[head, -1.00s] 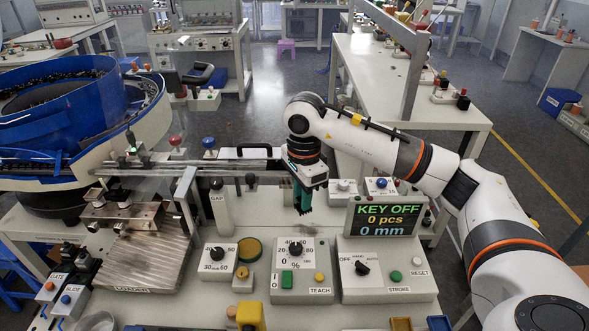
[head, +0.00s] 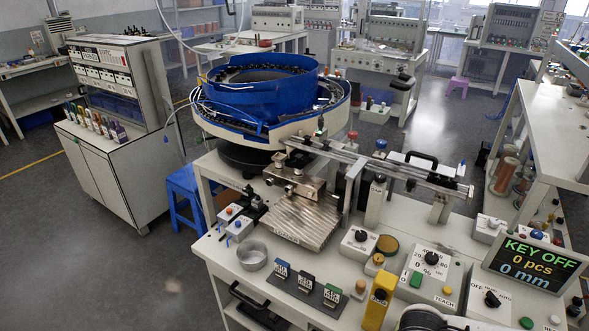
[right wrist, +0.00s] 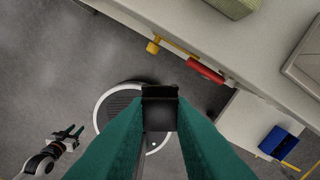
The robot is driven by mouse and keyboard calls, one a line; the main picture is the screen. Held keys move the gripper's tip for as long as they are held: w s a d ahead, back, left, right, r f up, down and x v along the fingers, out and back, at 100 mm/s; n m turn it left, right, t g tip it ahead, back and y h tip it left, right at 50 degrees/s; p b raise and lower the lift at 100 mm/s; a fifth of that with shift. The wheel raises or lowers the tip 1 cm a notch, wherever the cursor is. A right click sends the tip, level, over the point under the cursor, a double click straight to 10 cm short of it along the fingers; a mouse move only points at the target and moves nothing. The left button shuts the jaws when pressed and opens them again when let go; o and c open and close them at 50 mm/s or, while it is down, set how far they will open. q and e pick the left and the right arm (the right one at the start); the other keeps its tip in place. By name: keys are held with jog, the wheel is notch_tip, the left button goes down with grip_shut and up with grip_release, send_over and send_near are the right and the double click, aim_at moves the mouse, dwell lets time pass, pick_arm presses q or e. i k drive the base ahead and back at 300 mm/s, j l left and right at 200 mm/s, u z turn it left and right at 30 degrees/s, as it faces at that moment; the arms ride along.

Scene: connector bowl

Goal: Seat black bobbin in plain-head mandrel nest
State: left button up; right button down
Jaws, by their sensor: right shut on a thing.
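My right gripper (right wrist: 160,112) is shut on a small black piece in the right wrist view, which I take for the black bobbin (right wrist: 160,92). The piece sits between the teal fingertips, above the floor and clear of the bench. My left gripper (right wrist: 69,133) shows small at the lower left of that view, its fingers apart and empty. Neither gripper shows in the head view; only part of my arm shows at its bottom edge. I cannot pick out the plain-head mandrel nest.
A blue stool (head: 185,195) and a cabinet (head: 120,130) stand left.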

aim_at(280, 157)
jog(key=i+j+u, duration=0.25)
jog(key=j+u, duration=0.2)
jog(key=i+j+u, duration=0.3)
jog(key=u, duration=0.15)
jog(key=i+j+u, duration=0.55)
jog(key=i, duration=0.25)
jog(key=i+u, duration=0.15)
jog(key=i, duration=0.2)
jog(key=i+z, duration=0.3)
jog(key=z, duration=0.2)
jog(key=i+z, duration=0.3)
jog(key=z, duration=0.15)
jog(key=i+j+z, duration=0.15)
jog(key=i+z, duration=0.15)
jog(key=z, duration=0.2)
